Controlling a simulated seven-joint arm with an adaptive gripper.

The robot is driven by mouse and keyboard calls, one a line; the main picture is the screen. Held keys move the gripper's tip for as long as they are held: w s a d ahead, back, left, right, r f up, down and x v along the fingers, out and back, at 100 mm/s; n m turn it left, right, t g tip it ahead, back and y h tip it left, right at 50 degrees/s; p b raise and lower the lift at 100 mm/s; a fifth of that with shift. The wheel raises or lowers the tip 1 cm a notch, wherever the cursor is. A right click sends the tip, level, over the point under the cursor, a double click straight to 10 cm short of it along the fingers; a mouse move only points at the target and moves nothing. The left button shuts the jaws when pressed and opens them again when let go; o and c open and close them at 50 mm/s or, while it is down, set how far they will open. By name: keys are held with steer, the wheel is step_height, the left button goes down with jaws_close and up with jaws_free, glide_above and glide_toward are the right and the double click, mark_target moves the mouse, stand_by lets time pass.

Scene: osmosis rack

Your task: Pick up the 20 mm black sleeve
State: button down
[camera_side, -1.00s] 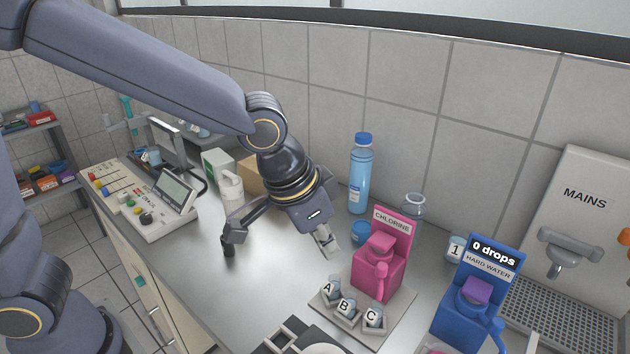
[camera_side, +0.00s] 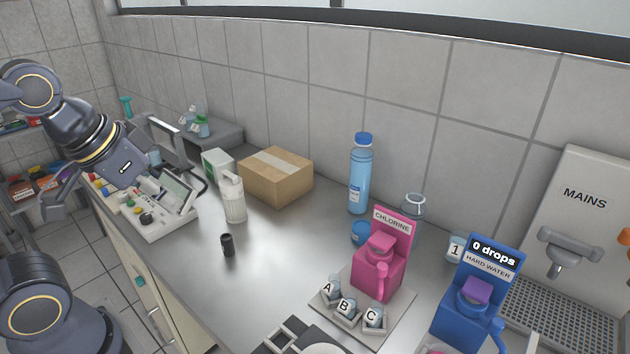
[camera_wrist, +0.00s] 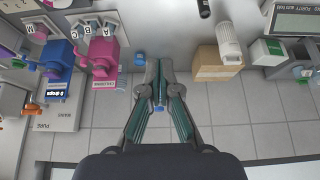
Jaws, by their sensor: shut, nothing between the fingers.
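The black sleeve (camera_side: 228,245) stands upright on the steel bench, left of the pink chlorine unit, with nothing touching it. It also shows in the wrist view (camera_wrist: 204,8), at the top edge and partly cut off. My gripper (camera_side: 52,208) is at the far left of the side view, well away from the sleeve and beyond the bench's left edge. In the wrist view my gripper (camera_wrist: 160,70) has its fingers drawn together, with nothing held between them.
A white bottle (camera_side: 232,197) and a cardboard box (camera_side: 275,176) stand behind the sleeve. The control panel (camera_side: 165,215) is at the left. A blue bottle (camera_side: 360,180), chlorine unit (camera_side: 378,262) and hard water unit (camera_side: 468,310) are to the right. Bench around the sleeve is clear.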

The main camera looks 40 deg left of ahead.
steer(key=c, duration=1.8)
jaws_free()
steer(key=shift+c, duration=0.2)
steer(key=o, duration=1.1)
steer(key=shift+w, duration=0.1)
steer(key=n+g+y, duration=0.2)
steer(key=n, duration=0.3)
glide_above(225, 238)
steer(key=s+d, duration=0.3)
steer(key=s, duration=0.2)
step_height(225, 238, down, 12)
steer(key=x, duration=0.9)
steer(key=shift+w+a+f, duration=0.15)
steer(key=shift+a+f, duration=0.1)
steer(key=shift+a, duration=0.05)
steer(key=shift+t, duration=0.3)
steer(key=shift+x, duration=3.05)
